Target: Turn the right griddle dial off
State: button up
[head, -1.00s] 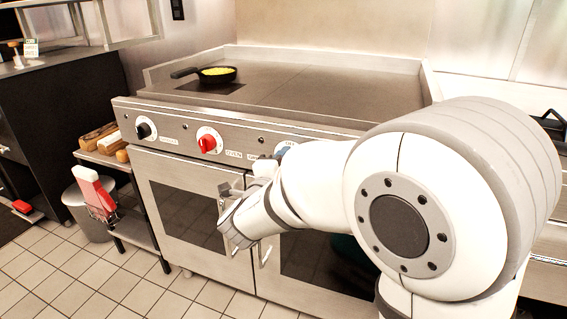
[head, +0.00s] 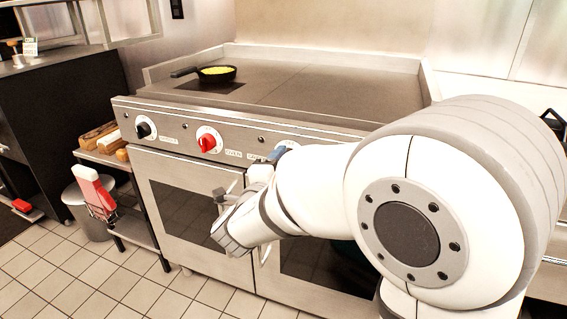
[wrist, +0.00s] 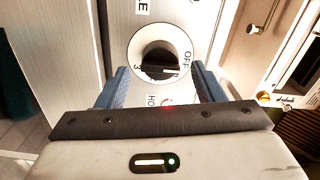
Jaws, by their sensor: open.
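The right griddle dial (wrist: 158,57) shows in the wrist view as a black knob on a round white plate. OFF is printed at the plate's right and a 3 at its lower left. A pale mark shows on the knob's lower right part. My gripper (wrist: 160,71) is open, with one blue finger on each side of the dial. I cannot tell whether either finger touches the knob. In the head view a blue finger (head: 277,153) shows at the right dial, and my arm hides most of that dial.
The red oven dial (head: 207,143) and a left black dial (head: 143,130) sit on the same front panel. A black pan (head: 217,74) with yellow food rests on the griddle top (head: 320,88). Oven doors with handles are below the panel.

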jog(key=p+v, duration=0.1)
jog(key=v, duration=0.5)
notch_tip(320, 180, up, 13)
jog(key=w+d+n+g+y+p, duration=0.2)
jog(key=n+g+y+p, duration=0.2)
jog(key=n+y+p, duration=0.8)
jog(key=s+d+r+n+g+h+p, duration=0.3)
jog(key=s+d+r+n+g+p, duration=0.1)
jog(key=s+d+p, duration=0.4)
jog(key=s+d+r+n+g+h+p, duration=0.2)
jog(key=s+d+g+p, duration=0.4)
jog(key=s, duration=0.6)
notch_tip(320, 180, up, 2)
jog(key=d+n+p, duration=0.1)
jog(key=d+p, duration=0.1)
jog(key=p, duration=0.1)
jog(key=shift+d+n+h, duration=0.35)
jog(key=shift+n+h, duration=0.05)
